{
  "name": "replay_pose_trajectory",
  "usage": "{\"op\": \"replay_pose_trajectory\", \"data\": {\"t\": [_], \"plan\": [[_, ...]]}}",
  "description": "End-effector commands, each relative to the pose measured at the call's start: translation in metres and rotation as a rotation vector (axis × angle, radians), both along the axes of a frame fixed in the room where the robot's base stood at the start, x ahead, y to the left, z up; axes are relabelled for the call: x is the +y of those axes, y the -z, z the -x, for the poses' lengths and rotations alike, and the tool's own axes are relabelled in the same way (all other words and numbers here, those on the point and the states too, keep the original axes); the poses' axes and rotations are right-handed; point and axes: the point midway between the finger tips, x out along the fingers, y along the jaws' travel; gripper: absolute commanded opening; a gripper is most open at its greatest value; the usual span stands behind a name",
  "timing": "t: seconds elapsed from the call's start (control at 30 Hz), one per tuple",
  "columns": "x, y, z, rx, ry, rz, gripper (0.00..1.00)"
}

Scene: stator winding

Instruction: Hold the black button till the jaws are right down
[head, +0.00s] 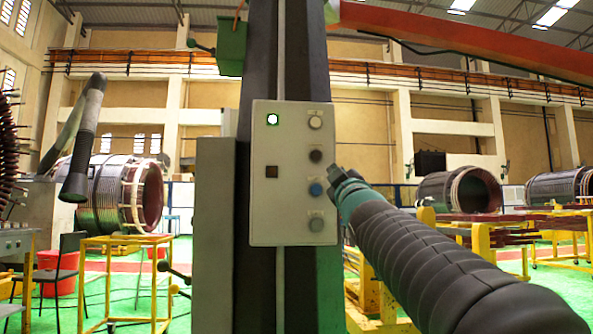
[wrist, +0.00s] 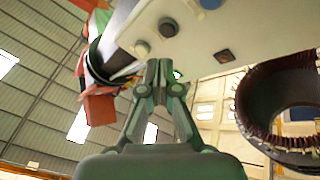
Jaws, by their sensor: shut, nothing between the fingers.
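The black button (head: 316,156) is second from the top in the right column of the pale control panel (head: 265,215). It appears as a dark round knob (wrist: 168,27) near the top in the wrist view. My gripper (head: 333,174) is shut and empty. In the head view its tips overlap the panel's right edge, just below and right of the black button. In the wrist view the closed fingertips (wrist: 160,66) lie below the button, over the panel. I see no contact with the button. The machine's jaws cannot be made out.
A pale button (head: 315,122) is above the black one; a blue button (head: 315,189) and a grey button (head: 316,224) are below. A lit green-rimmed lamp (head: 272,119) and a dark square (head: 271,171) are on the left. Wound stators (head: 455,193) stand behind.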

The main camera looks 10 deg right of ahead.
Motion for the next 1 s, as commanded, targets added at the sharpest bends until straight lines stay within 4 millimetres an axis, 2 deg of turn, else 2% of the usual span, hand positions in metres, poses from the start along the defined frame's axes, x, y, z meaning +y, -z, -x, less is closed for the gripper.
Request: {"op": "replay_pose_trajectory", "data": {"t": [0.1,0.2,0.3,0.73,0.87,1.0], "plan": [[0.007,-0.028,-0.007,-0.166,-0.002,0.098,0.0],[0.013,-0.045,-0.007,-0.258,-0.003,0.153,0.0],[0.016,-0.054,-0.005,-0.305,-0.003,0.179,0.0],[0.017,-0.058,-0.006,-0.32,-0.003,0.188,0.0],[0.017,-0.06,-0.013,-0.318,-0.003,0.188,0.0],[0.017,-0.06,-0.029,-0.316,-0.003,0.186,0.0]]}}
